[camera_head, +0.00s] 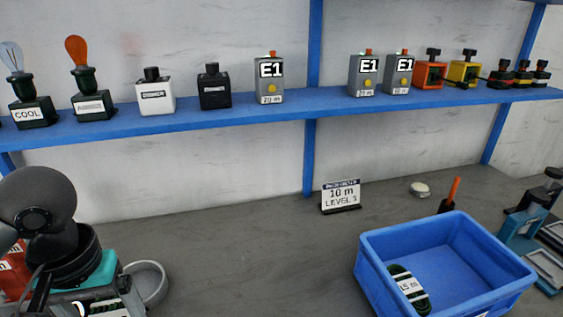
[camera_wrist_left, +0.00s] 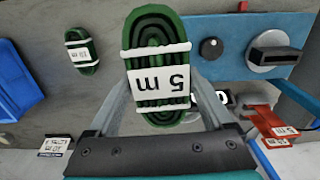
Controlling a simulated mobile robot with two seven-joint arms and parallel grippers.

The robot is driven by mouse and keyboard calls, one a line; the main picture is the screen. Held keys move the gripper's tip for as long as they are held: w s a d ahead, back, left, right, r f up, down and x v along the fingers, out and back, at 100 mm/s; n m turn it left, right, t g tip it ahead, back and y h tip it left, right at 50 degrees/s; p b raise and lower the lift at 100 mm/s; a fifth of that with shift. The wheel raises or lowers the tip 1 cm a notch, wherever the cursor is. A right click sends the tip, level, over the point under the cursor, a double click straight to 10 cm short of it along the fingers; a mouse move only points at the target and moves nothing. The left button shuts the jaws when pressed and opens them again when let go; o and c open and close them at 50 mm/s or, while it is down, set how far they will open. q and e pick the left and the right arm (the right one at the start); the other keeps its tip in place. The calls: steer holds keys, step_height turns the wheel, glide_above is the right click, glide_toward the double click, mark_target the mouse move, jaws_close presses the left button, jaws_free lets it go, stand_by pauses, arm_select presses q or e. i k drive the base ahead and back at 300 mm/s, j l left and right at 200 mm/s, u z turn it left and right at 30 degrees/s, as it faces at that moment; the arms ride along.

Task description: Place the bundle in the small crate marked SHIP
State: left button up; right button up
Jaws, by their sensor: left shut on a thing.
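In the left wrist view my left gripper (camera_wrist_left: 160,104) is shut on a green coiled bundle (camera_wrist_left: 158,38) with white ties and a "5 m" label. The bundle hangs between the fingers. A blue crate (camera_head: 375,262) stands at the lower right of the head view, with another dark green labelled bundle (camera_head: 408,290) inside. No SHIP marking can be read on it. Part of a blue crate (camera_wrist_left: 18,85) also shows at the left wrist view's left edge. My right gripper is not in view.
Another green bundle (camera_wrist_left: 82,50) lies on the grey surface in the wrist view. A "10 m LEVEL 3" sign (camera_head: 340,197) stands behind the crate. A grey bowl (camera_head: 147,284) is at lower left. The bench middle is clear. A blue shelf (camera_head: 210,117) holds several devices.

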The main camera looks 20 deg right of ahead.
mark_target(454, 279)
steer(key=l+z, duration=0.35)
steer(key=z, duration=0.15)
steer(key=i+l+z, duration=0.1)
steer(key=l+z, duration=0.25)
steer(key=z, duration=0.15)
steer(key=i+l, duration=0.15)
steer(key=l, duration=0.2)
steer(key=i+l+z, duration=0.1)
steer(key=l, duration=0.25)
steer(key=i+l, duration=0.2)
steer(key=i+l+z, duration=0.1)
steer(key=l, duration=0.35)
steer(key=i, duration=0.05)
